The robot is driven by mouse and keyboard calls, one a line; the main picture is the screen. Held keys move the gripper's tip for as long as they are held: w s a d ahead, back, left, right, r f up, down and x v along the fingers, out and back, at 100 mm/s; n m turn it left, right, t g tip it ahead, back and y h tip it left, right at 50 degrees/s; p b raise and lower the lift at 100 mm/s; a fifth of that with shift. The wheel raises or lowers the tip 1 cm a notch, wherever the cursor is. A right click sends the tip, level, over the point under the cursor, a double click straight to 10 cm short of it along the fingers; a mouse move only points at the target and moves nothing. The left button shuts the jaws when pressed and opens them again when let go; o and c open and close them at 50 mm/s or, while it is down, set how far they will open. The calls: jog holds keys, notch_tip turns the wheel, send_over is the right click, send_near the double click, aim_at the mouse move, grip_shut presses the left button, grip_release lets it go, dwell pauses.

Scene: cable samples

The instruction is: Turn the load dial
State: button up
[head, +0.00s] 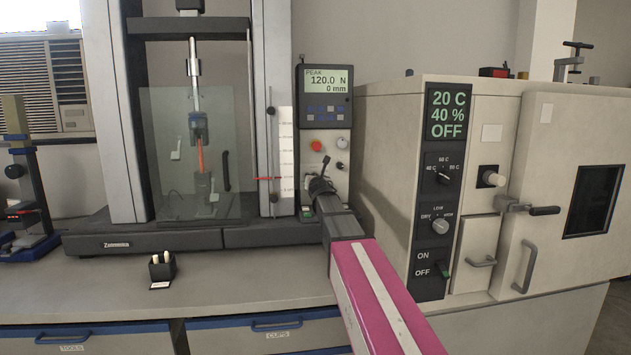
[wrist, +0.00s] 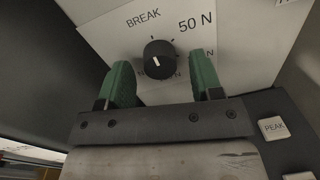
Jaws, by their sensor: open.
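The load dial (wrist: 160,60) is a round black knob with a short white mark on a white panel in the wrist view. "BREAK" is printed at its upper left and "50 N" at its upper right; the lower labels are partly hidden by the knob and fingers. The white mark shows on the lower part of the knob face. My gripper (wrist: 162,72) is open, one green finger on each side of the dial, with a visible gap on both sides. In the head view my gripper (head: 321,178) is at the tester's control panel and I cannot make out the dial there.
A climate chamber (head: 385,130) stands close on the right. The bench (head: 240,278) is mostly clear.

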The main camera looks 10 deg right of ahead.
jog(key=c, duration=0.9)
jog(key=shift+c, duration=0.2)
jog(key=shift+m, duration=0.3)
jog(key=m, duration=1.1)
jog(key=m+y, duration=0.1)
jog(key=m, duration=1)
jog(key=shift+d+r+g, duration=0.1)
jog(key=shift+g, duration=0.2)
jog(key=shift+m, duration=0.3)
